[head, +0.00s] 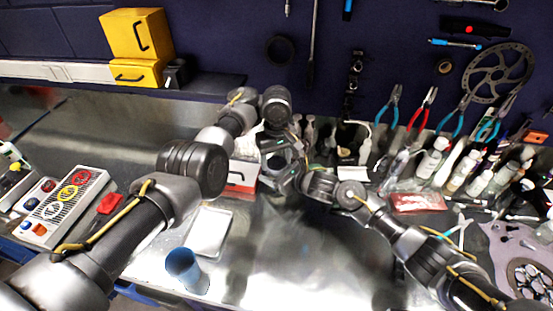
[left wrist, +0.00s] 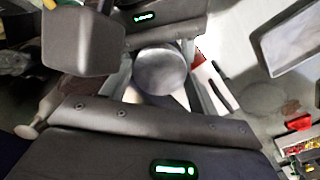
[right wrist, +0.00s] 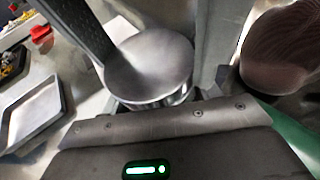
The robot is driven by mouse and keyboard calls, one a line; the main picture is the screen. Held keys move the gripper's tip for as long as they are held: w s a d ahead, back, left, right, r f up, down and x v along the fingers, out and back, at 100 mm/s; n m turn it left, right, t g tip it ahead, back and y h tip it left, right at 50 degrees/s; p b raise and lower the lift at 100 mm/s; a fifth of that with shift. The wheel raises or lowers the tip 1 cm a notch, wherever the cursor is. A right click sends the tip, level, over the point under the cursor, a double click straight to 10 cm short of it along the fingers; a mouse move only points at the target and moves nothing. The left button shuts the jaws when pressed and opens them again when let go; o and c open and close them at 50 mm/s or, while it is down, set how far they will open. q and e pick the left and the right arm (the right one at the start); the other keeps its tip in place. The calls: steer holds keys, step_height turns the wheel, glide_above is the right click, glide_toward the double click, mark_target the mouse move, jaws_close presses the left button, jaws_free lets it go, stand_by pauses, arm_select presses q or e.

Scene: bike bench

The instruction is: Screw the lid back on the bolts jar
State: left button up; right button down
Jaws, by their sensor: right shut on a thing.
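The grey round lid (right wrist: 152,62) shows from above in the right wrist view, on top of the bolts jar (right wrist: 172,100). Only a thin shiny strip of the jar shows below the lid. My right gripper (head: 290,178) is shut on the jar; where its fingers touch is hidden. The lid also shows in the left wrist view (left wrist: 160,71). My left gripper (head: 274,142) is at the lid, with gaps beside it, and looks open around it. In the head view the two grippers meet and mostly hide jar and lid. I cannot tell how tightly the lid sits.
A pale tray (head: 208,233) and a blue cup (head: 184,268) stand on the metal bench. A red-and-white box (head: 242,176) is just left of the grippers. Bottles (head: 432,160) and tools crowd the right. The bench's front middle is clear.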

arm_select(q)
steer(key=o, duration=0.3)
steer(key=shift+o, duration=0.2)
steer(key=shift+r, duration=0.1)
steer(key=shift+r, duration=2.15)
steer(key=r, duration=0.1)
steer(key=d+r, duration=0.1)
steer(key=r, duration=0.1)
steer(key=shift+s+d+n+h, duration=0.1)
steer(key=shift+d+n+h, duration=0.15)
steer(key=shift+n+h, duration=0.15)
steer(key=shift+c, duration=0.5)
steer(key=shift+a+r+n, duration=0.2)
steer(key=shift+r+n, duration=0.1)
steer(key=shift+a+n, duration=0.3)
steer(key=shift+a, duration=0.05)
steer(key=shift+a+y, duration=0.15)
steer(key=shift+y, duration=0.25)
